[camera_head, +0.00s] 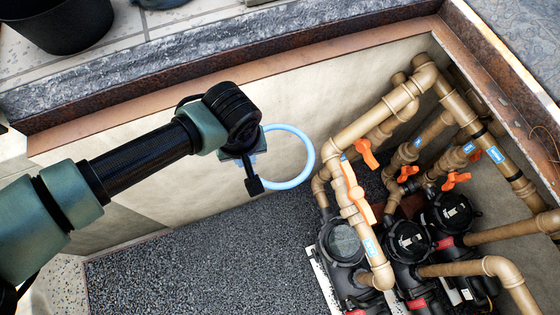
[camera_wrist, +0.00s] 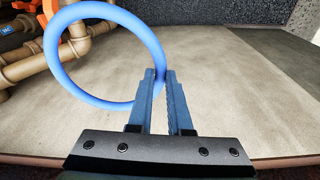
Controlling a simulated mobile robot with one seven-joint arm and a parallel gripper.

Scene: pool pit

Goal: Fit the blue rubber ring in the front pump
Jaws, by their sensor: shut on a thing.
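The blue rubber ring (camera_head: 309,150) hangs from my gripper (camera_head: 252,172) in the head view, held over the gravel floor of the pit to the left of the pumps. In the wrist view my gripper (camera_wrist: 162,76) is shut on the lower right edge of the ring (camera_wrist: 52,38). The nearest pump (camera_head: 342,243) has a grey, clear-looking round top and stands at the left of the pump row; the ring is apart from it. Two more pumps with black round lids, the middle one (camera_head: 409,240) and the right one (camera_head: 452,211), stand beside it.
Tan pipes (camera_head: 375,117) with orange valve handles (camera_head: 360,192) rise over and behind the pumps. The pit's stone edge (camera_head: 200,65) runs along the back, with a black bucket (camera_head: 62,22) beyond it. The gravel floor (camera_head: 200,255) left of the pumps is clear.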

